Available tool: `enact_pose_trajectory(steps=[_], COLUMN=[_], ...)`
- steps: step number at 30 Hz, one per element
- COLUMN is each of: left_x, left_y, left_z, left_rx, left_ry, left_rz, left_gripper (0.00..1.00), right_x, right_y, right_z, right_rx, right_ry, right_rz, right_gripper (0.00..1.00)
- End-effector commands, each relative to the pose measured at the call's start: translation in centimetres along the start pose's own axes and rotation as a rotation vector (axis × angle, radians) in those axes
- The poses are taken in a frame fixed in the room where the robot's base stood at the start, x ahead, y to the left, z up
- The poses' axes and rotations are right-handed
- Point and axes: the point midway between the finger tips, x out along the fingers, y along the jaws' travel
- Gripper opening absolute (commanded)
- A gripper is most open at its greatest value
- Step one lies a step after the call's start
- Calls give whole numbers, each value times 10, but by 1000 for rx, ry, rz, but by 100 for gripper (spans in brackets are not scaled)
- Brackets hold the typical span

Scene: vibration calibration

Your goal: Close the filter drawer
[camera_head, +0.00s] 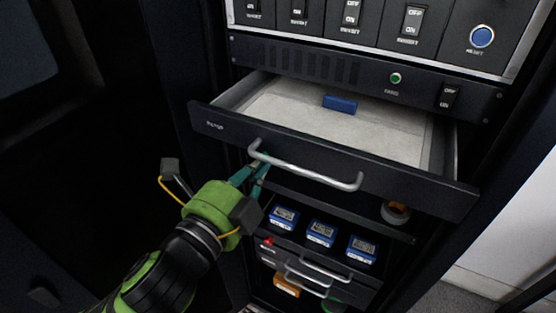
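The filter drawer (330,163) is a wide black drawer, pulled well out of the cabinet. Its inside is pale, and a small blue block (340,104) lies in it toward the back. A silver bar handle (308,174) runs across its front. My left gripper (259,167) comes from the lower left, with its teal fingertips at or just below the left end of the handle. I cannot tell whether they touch it or how far apart the tips are. My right gripper is not in view.
Above the drawer are a panel with a green button (395,78) and a row of switches with a blue reset button (482,36). Below it, a shelf holds several blue-and-white devices (321,233) and a roll (396,212). Smaller handled drawers (318,270) sit lower.

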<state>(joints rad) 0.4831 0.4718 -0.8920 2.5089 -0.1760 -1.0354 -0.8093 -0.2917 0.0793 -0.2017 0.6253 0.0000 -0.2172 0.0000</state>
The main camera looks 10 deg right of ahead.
Motion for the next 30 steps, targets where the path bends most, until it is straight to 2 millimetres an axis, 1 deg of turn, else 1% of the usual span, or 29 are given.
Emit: enact_pose_trajectory(steps=[1, 2, 3, 6, 9, 12, 17, 26, 30], left_x=[6, 14, 22, 39, 52, 60, 66, 66, 74], left_y=[2, -3, -3, -3, -3, -2, 0, 0, -1], left_z=[-2, -1, -1, -1, -1, -1, -1, -1, -1], left_rx=[2, 1, 1, 0, 0, 0, 1, 1, 1], left_ry=[4, 2, 2, 2, 2, 2, 3, 2, 2], left_rz=[-3, 1, 3, 3, 2, 1, 1, 1, 1], left_gripper=[0, 0, 0, 0, 0, 0, 0, 0, 0], right_x=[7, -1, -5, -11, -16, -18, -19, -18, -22], right_y=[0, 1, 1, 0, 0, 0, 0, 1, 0], right_z=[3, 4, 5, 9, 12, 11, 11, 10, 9], right_rx=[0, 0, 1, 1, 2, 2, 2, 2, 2], right_ry=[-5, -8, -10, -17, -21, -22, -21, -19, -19], right_rz=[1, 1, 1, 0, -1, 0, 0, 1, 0], right_gripper=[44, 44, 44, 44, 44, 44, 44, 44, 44])
